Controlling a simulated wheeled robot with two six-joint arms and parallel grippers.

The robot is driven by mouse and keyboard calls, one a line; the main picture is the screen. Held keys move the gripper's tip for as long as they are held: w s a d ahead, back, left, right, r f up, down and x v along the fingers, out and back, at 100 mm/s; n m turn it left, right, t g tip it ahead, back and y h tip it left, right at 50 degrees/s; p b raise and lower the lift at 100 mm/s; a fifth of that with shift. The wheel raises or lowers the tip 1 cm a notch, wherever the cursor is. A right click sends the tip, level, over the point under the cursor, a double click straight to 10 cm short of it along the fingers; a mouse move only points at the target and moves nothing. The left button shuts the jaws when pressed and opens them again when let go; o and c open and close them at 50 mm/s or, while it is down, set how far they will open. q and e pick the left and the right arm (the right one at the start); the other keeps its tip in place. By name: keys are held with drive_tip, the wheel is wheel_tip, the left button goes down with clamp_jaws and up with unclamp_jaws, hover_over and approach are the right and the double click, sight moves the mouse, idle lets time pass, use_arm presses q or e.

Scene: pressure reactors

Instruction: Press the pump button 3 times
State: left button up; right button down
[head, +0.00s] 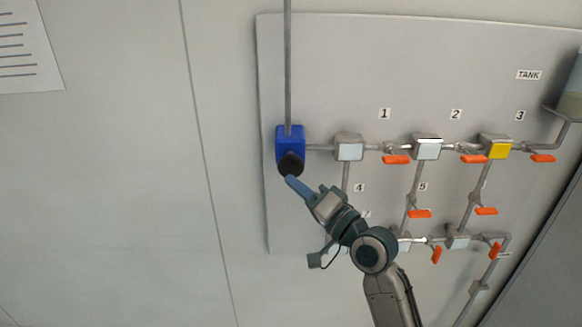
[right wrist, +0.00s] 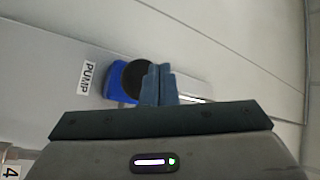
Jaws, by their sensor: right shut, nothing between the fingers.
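The pump is a blue box (head: 289,138) on the left edge of the wall panel, with a dark round button (head: 290,164) on its lower front. In the right wrist view the blue box (right wrist: 119,84) shows beside a PUMP label (right wrist: 88,75), and the dark button (right wrist: 133,78) is partly hidden behind my fingers. My right gripper (head: 291,182) is shut and empty, its fingertips at the lower edge of the button. I cannot tell whether they touch it. My left gripper is not in view.
The grey panel (head: 300,60) carries pipes, orange valve handles (head: 397,160), pale square boxes (head: 349,151), a yellow-faced box (head: 498,150) and number labels. A tank (head: 571,100) is at the far right. The wall left of the panel is clear except for a paper sheet (head: 25,50).

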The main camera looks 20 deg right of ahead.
drive_tip(key=s, duration=0.1)
drive_tip(key=s+a, duration=0.1)
drive_tip(key=s, duration=0.1)
idle(2.6)
